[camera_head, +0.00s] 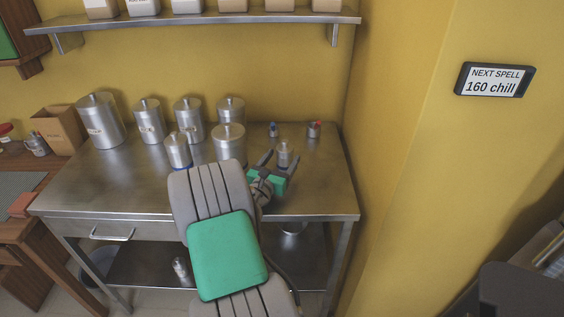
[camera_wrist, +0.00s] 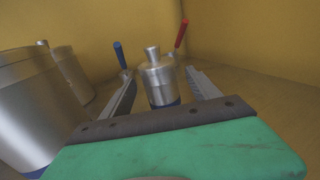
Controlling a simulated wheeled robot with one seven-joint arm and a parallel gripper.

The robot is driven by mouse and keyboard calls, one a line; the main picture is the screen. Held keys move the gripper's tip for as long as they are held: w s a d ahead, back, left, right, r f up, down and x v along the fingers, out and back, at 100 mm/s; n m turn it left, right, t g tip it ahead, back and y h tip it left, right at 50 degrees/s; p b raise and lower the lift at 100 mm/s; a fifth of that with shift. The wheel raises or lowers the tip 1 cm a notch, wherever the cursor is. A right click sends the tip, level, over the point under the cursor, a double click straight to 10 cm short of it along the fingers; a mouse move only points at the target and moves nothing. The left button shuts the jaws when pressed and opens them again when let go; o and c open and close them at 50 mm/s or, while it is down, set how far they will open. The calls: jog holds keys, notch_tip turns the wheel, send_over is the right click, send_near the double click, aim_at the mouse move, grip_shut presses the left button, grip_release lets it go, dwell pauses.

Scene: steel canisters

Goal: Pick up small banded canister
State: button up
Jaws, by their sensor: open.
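A small steel canister (camera_head: 284,154) with a knobbed lid stands upright toward the right of the steel table. In the wrist view the small canister (camera_wrist: 160,78) shows a blue band low on its body. My gripper (camera_head: 281,161) is open, with one finger on each side of this canister. In the wrist view my gripper (camera_wrist: 159,76) has the canister between its fingertips, and the fingers look apart from it. The canister's base is hidden behind the gripper body.
Several larger canisters stand to the left, the nearest being a wide one (camera_head: 229,142). A blue-banded canister (camera_head: 178,150) stands farther left. Small items with blue (camera_head: 273,129) and red (camera_head: 314,129) tops stand behind. The table's right end (camera_head: 325,180) is clear.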

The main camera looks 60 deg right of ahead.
aim_at(282, 157)
jog(key=d, duration=0.3)
jog(key=shift+w+d, duration=0.15)
jog(key=shift+d, duration=0.05)
jog(key=shift+a, duration=0.1)
jog(key=c, duration=1.4)
jog(key=shift+c, duration=0.5)
jog(key=shift+r, duration=0.15)
